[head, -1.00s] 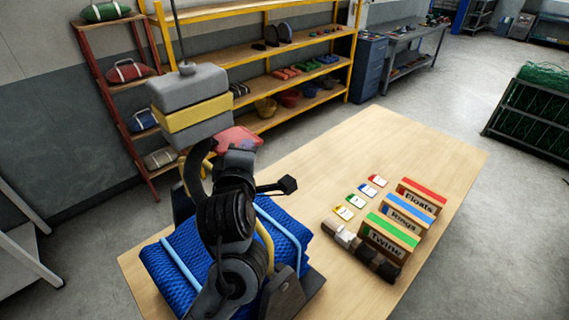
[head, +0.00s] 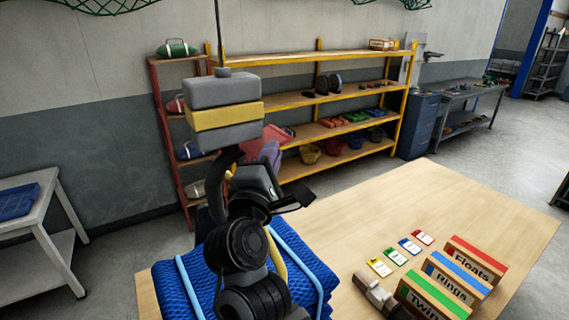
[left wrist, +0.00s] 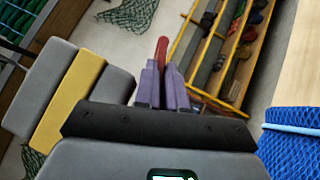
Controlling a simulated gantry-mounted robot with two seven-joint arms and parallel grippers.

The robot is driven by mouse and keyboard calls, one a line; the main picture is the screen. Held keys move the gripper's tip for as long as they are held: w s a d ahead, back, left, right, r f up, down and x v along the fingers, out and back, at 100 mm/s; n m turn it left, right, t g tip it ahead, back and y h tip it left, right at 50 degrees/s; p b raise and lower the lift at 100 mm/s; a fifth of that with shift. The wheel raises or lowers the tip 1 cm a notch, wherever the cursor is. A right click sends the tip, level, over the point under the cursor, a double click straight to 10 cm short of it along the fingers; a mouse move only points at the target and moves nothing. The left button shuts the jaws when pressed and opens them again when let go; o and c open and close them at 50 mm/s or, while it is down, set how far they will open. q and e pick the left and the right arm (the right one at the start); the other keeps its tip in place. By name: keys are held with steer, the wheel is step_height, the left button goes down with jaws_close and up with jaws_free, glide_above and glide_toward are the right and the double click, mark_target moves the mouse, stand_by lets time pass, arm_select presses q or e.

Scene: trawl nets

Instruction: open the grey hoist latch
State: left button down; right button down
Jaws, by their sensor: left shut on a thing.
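The hoist hangs at left of centre in the head view as a grey block with a yellow band (head: 228,115) on a cable. A dark curved hook (head: 215,183) shows under it, partly behind my left arm. The hoist block also fills the left of the left wrist view (left wrist: 52,100). My left gripper (head: 268,152) is beyond my arm, just right of the hook. Its purple fingers (left wrist: 163,85) are close together, with a narrow red piece (left wrist: 162,48) at their tips. I cannot make out the grey latch separately.
Blue netting (head: 180,290) with light blue straps lies on the wooden table (head: 400,215). A yellow shelf rack (head: 345,100) stands behind. The middle of the table is clear.

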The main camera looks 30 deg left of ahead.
stand_by(0.3)
arm_select(q)
steer(key=c, duration=1.5)
jaws_free()
steer(key=shift+d, duration=0.1)
